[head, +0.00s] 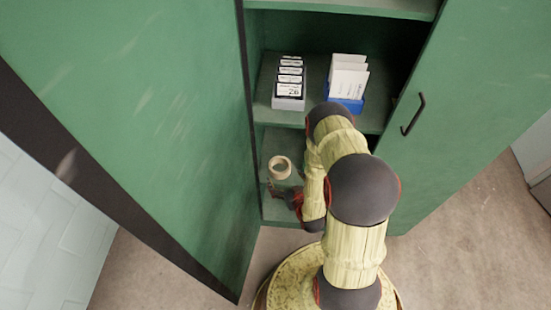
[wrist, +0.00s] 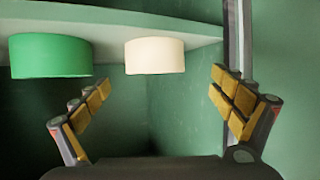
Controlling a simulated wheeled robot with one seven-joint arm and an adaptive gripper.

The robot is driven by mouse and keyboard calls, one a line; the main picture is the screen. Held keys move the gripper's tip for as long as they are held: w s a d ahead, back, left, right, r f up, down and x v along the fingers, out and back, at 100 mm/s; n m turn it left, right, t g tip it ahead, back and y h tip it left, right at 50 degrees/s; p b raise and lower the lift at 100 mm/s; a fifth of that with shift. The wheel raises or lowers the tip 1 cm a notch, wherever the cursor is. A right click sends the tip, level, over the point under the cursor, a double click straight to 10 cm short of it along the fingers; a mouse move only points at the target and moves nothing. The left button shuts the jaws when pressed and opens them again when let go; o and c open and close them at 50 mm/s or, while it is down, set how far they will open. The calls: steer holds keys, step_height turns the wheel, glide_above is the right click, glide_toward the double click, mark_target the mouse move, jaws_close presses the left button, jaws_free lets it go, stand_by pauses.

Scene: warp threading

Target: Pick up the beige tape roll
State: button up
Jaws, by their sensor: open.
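The beige tape roll (head: 280,167) is on a lower shelf inside the green cabinet in the head view. In the wrist view, which looks upside down, the beige roll (wrist: 155,56) rests against the shelf board, between the directions of my two fingertips and a little beyond them. My gripper (wrist: 160,82) is open and empty, its yellow-padded fingers spread on either side. In the head view my gripper (head: 284,190) is partly hidden by my arm, close to the roll on its near side. I cannot see clear contact with the roll.
A green roll (wrist: 50,56) stands beside the beige one in the wrist view. The cabinet shelf (wrist: 205,32) and a side wall (wrist: 285,80) are close. A shelf above holds a card box (head: 289,92) and a blue holder (head: 346,103). Open green doors (head: 150,110) flank the cabinet.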

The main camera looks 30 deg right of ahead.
mark_target(277, 161)
steer(key=x, duration=0.2)
steer(key=shift+w+d+b, duration=0.1)
steer(key=shift+w+b, duration=0.3)
steer(key=shift+w, duration=0.05)
steer(key=b+x, duration=0.1)
steer(key=x, duration=0.1)
steer(key=b+x, duration=0.1)
steer(key=x, duration=0.3)
steer(key=shift+s+d+r+b, duration=0.1)
steer(key=shift+d+b, duration=0.25)
steer(key=shift+b, duration=0.05)
steer(key=shift+r, duration=0.1)
steer(key=shift+c, duration=1)
steer(key=c, duration=1.1)
